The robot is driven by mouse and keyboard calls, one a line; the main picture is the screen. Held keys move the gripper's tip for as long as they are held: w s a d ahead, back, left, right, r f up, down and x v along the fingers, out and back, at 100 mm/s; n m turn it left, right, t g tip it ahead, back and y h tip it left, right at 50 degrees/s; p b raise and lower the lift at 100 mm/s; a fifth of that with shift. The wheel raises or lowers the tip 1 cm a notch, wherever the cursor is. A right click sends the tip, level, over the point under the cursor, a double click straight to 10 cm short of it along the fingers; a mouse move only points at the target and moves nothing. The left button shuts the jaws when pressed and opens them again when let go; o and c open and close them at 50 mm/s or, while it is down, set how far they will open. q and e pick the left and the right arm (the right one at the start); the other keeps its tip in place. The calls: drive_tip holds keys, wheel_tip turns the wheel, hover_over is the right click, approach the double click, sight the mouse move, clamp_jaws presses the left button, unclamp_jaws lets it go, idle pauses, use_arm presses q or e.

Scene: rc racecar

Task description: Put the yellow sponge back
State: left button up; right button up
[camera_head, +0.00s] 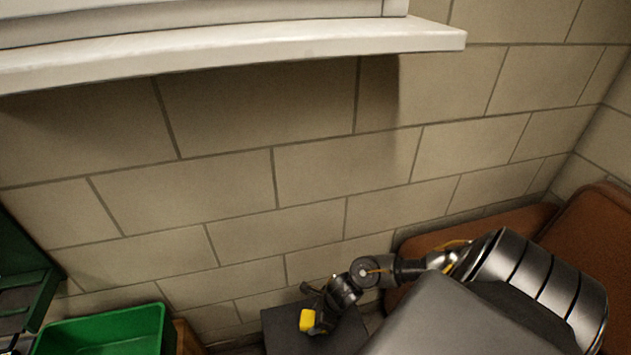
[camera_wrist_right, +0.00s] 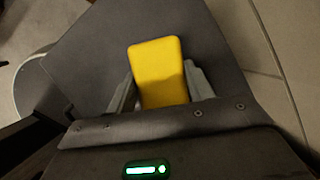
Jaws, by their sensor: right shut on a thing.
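The yellow sponge (camera_head: 307,320) is small in the head view, at the bottom centre, at the end of my right arm. In the right wrist view the sponge (camera_wrist_right: 158,72) stands out between the two fingers of my right gripper (camera_wrist_right: 160,92), which is shut on it. In the head view my right gripper (camera_head: 314,322) is above or in front of a dark grey surface (camera_head: 283,334); I cannot tell whether the sponge touches that surface. My left gripper is not in view.
A green bin (camera_head: 100,331) stands at the lower left, beside a darker green container (camera_head: 22,278) at the left edge. A brown leather seat (camera_head: 597,235) is at the right. A tiled wall (camera_head: 313,172) fills the back, with a white ledge (camera_head: 240,47) above.

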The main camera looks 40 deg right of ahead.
drive_tip(key=shift+w+d+f, duration=0.15)
drive_tip(key=shift+w+f, duration=0.1)
drive_tip(key=shift+f, duration=0.15)
wheel_tip(320, 180, down, 2)
drive_tip(key=shift+f+b, duration=0.25)
drive_tip(key=shift+b, duration=0.05)
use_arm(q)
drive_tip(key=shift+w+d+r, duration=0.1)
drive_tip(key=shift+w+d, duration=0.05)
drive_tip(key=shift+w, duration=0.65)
use_arm(e)
drive_tip(key=shift+f, duration=0.2)
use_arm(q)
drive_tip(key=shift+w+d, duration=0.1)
use_arm(e)
drive_tip(key=o, duration=0.9)
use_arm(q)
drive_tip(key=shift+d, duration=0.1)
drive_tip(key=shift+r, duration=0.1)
